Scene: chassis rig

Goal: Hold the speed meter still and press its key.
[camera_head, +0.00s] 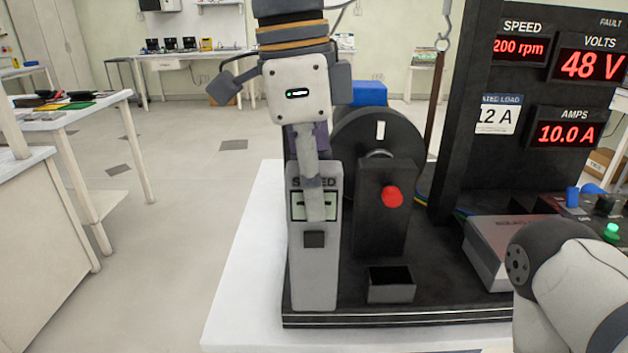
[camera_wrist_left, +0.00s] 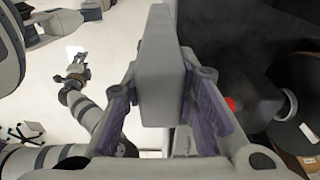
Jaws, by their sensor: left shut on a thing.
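The speed meter (camera_head: 314,278) is a grey upright box labelled SPEED, at the front left of the dark rig. Its dark square key (camera_head: 314,239) shows uncovered below a pale display. My left gripper (camera_head: 316,200) comes down from above and is shut on the meter; a finger crosses the label and display, hiding part of both. In the left wrist view the meter (camera_wrist_left: 161,70) stands between the purple-padded fingers. A small, distant gripper, apparently my right one (camera_wrist_left: 76,73), shows there; its jaws are too small to judge. The head view does not show it.
A black disc (camera_head: 352,128) and a dark post with a red button (camera_head: 392,197) stand right of the meter. A small open black box (camera_head: 391,284) sits below the button. A panel (camera_head: 466,120) reads 200 rpm, 48 V and 10.0 A. My right arm fills the lower right.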

